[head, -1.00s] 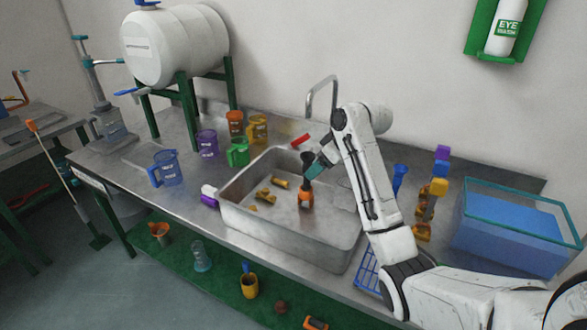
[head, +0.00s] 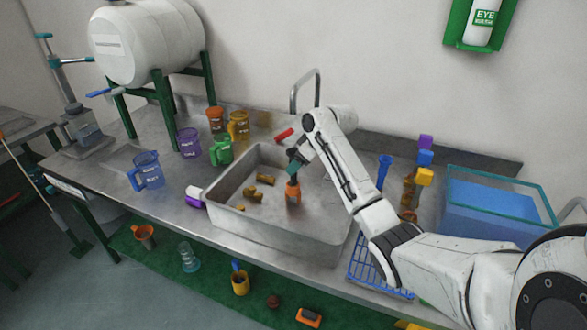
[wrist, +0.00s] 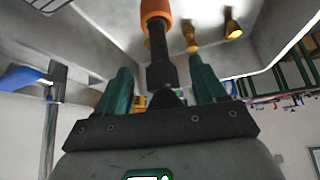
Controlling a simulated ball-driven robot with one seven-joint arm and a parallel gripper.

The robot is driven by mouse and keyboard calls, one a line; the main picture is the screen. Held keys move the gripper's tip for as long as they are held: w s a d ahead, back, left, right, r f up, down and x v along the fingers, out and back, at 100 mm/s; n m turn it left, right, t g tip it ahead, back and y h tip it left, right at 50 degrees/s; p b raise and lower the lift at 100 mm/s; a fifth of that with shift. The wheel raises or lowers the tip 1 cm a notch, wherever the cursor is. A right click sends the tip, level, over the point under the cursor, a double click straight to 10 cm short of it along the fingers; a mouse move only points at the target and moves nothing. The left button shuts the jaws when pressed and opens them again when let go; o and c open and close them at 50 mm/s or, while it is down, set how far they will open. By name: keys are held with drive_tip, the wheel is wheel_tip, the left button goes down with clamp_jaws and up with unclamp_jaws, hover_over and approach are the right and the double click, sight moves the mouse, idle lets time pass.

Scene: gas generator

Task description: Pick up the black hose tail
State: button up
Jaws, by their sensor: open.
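A black hose tail (wrist: 161,60) stands in the sink, joined to or seated in an orange piece; it cannot be told which. The orange piece (head: 293,193) is upright near the middle of the sink and also shows at the top of the wrist view (wrist: 155,12). My gripper (head: 294,163) is just above the orange piece. In the wrist view my gripper (wrist: 162,78) is open, with one green finger on each side of the black part. Contact with the fingers is not visible. In the head view my gripper mostly hides the black part.
The metal sink (head: 232,223) has raised walls and holds several brass fittings (head: 264,179). A tap (head: 305,90) rises behind it. Coloured jugs (head: 188,141) stand left. A blue rack (head: 372,272) and a water tank (head: 500,212) lie right.

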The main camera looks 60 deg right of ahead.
drive_tip(key=shift+x, duration=0.9)
drive_tip(key=c, duration=1.1)
drive_tip(key=shift+c, duration=0.5)
drive_tip(key=shift+r, duration=0.15)
